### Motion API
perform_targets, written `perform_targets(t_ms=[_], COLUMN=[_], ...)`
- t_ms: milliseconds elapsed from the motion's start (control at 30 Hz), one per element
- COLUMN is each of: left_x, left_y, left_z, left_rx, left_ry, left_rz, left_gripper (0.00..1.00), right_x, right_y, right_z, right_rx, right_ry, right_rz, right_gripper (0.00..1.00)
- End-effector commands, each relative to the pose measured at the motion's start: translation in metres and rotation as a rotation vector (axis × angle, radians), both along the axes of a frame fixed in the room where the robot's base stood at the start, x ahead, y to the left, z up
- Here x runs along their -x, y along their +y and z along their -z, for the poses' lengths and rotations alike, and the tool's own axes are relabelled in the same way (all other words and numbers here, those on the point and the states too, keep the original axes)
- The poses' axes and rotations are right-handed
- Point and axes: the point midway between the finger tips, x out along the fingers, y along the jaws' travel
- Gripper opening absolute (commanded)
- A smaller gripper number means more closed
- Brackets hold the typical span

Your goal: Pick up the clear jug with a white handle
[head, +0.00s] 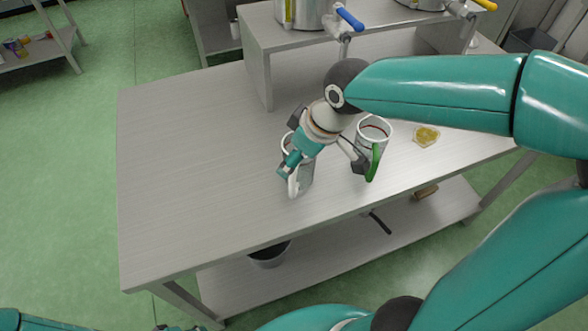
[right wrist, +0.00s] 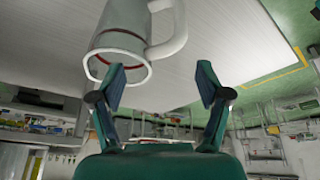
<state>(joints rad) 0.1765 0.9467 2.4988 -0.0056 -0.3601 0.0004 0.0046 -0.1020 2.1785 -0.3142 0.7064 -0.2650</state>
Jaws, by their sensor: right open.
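The clear jug with a white handle (head: 305,174) stands upright on the steel table, partly hidden by my right gripper; its white handle (head: 294,184) points to the near side. In the right wrist view the jug (right wrist: 122,35) is upper left, and its handle (right wrist: 180,40) shows above the gap between the fingers. My right gripper (head: 322,168) is open and empty at the jug, one finger overlapping it in the picture. In the right wrist view the gripper (right wrist: 162,82) has one finger in front of the rim; contact is unclear. My left gripper does not show.
A similar jug with a green handle (head: 375,160) stands close to the right finger. A dish of yellowish contents (head: 426,136) lies further right. A raised shelf with steel vessels (head: 303,12) is behind. The table's left part (head: 190,160) is clear. A dark bucket (head: 270,258) sits below.

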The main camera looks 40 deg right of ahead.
Motion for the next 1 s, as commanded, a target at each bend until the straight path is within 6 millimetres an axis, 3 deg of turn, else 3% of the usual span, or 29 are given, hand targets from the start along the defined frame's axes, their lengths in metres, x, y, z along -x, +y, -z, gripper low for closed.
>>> perform_targets(t_ms=[300, 567, 1000], left_x=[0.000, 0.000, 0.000], left_y=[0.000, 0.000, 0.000], left_z=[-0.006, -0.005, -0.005], left_rx=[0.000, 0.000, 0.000], left_ry=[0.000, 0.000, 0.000], left_rz=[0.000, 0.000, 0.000], left_gripper=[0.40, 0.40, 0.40], right_x=[-0.016, -0.017, -0.017], right_y=[0.003, 0.004, 0.004], right_z=[0.037, 0.039, 0.039], right_rx=[-0.001, -0.002, -0.001], right_ry=[0.005, 0.002, 0.002], right_rz=[0.000, 0.000, -0.001], right_gripper=[0.76, 0.76, 0.03])
